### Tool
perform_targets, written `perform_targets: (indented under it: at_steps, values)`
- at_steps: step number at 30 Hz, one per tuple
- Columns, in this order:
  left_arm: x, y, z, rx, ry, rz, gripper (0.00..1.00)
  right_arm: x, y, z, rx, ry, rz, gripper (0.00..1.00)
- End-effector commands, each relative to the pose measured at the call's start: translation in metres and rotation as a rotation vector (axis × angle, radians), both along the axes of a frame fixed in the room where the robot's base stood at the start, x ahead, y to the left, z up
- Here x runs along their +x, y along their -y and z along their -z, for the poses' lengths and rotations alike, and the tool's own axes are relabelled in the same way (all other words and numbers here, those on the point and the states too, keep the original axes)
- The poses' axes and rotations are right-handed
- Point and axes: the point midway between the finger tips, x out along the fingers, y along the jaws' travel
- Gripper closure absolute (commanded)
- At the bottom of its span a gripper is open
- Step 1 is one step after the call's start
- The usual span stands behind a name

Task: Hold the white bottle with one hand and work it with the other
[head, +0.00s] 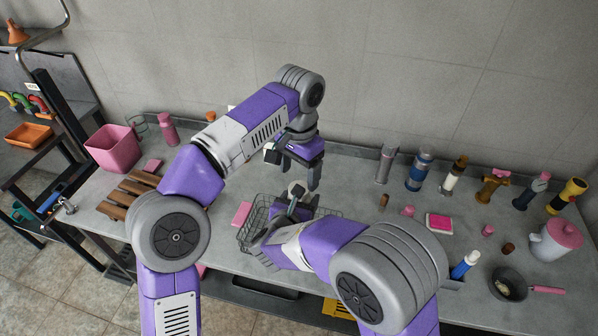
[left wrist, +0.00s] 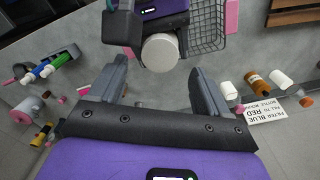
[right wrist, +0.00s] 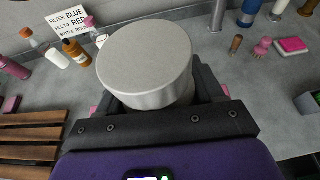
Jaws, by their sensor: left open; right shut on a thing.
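The white bottle (right wrist: 146,85) is held in my right gripper (right wrist: 152,92). It fills the middle of the right wrist view, its broad round top (right wrist: 146,48) facing that camera. Its round pale end (left wrist: 160,53) also shows in the left wrist view, just beyond my left gripper's fingertips. My left gripper (left wrist: 155,80) is open and empty, its two fingers apart on either side of the bottle's line. In the head view my left gripper (head: 300,176) points down just above the bottle (head: 297,188) and my right gripper. The bottle's lower part is mostly hidden there.
A wire basket (head: 252,218) stands on the counter under my right arm. Several bottles and flashlight-like cylinders (head: 420,168) line the right back. A wooden rack (head: 130,196) and pink bin (head: 113,148) stand left. A filter sign (left wrist: 252,115) leans among bottles.

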Motion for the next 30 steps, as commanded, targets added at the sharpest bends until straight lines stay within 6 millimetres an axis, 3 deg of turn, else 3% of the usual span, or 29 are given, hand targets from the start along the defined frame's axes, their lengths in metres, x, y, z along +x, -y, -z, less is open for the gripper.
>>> perform_targets:
  at_steps: [15,30]
  values:
    - [0.001,0.0,-0.034,-0.001,0.0,-0.089,0.27,0.0,0.0,-0.001,0.0,0.002,0.0,1.0]
    - [0.001,0.0,-0.027,0.002,0.0,-0.092,0.27,0.0,0.0,-0.001,0.0,0.002,0.0,1.0]
